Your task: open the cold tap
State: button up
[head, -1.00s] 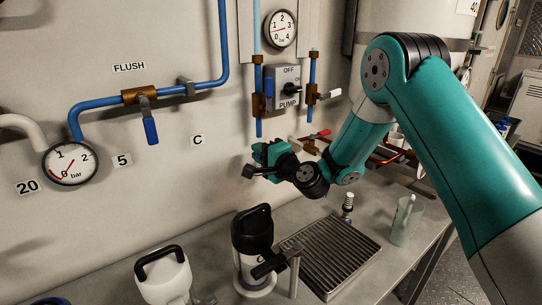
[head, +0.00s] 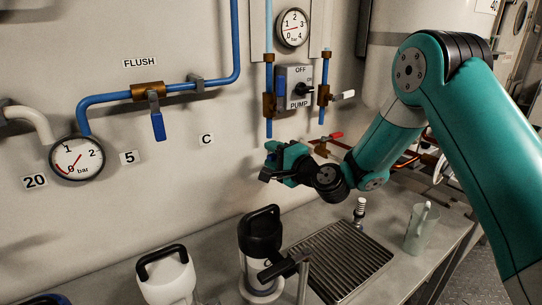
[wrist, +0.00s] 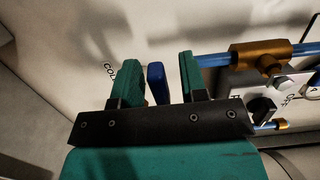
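The cold tap's blue lever (wrist: 155,83) shows in the wrist view between the two teal fingers of my gripper (wrist: 158,62). A gap shows on either side of the lever, so the fingers are open around it and not visibly touching it. A partly covered label (wrist: 108,72) starting "CO" is on the wall beside it. In the head view my gripper (head: 271,161) is at the wall below the left blue vertical pipe (head: 268,128), and it hides the tap there.
A red-handled tap (head: 328,140) is just right of my gripper. The pump switch (head: 298,88) is above it. Below are a black-topped flask (head: 260,235), a drain grate (head: 345,260) and a clear beaker (head: 420,230). A white jug (head: 168,280) stands at front left.

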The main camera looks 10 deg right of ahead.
jog(key=b+v, duration=0.3)
jog(key=v, duration=0.3)
jog(key=shift+s, duration=0.2)
